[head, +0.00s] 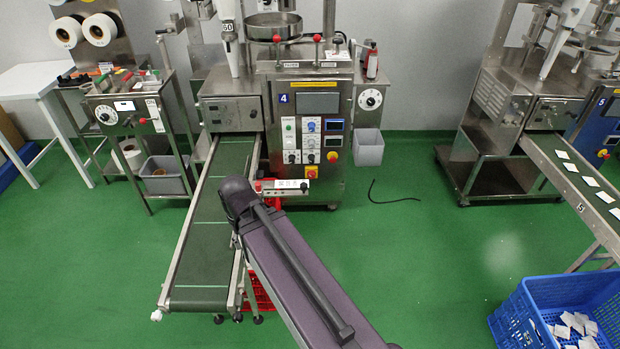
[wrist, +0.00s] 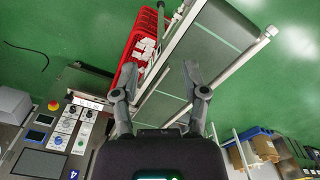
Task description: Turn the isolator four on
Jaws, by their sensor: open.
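The machine with the blue 4 badge (head: 284,99) stands upright at the back centre in the head view. Low on its front panel is a red and yellow rotary isolator (head: 311,171); its exact position is too small to read. A red button on yellow (head: 333,157) sits just above and right of it. The wrist view shows the panel upside down at left, with one red and yellow control (wrist: 54,104); I cannot tell surely which. My gripper (wrist: 160,93) is open and empty, its fingers spread above the conveyor, apart from the panel. In the head view my arm hides it.
A green conveyor (head: 205,225) runs forward from machine 4, left of the panel. A red crate (wrist: 150,35) holding white packets lies beside it. A plate with red knobs (head: 285,187) juts out below the panel. The green floor right of the machine is mostly clear, with a black cable (head: 393,196).

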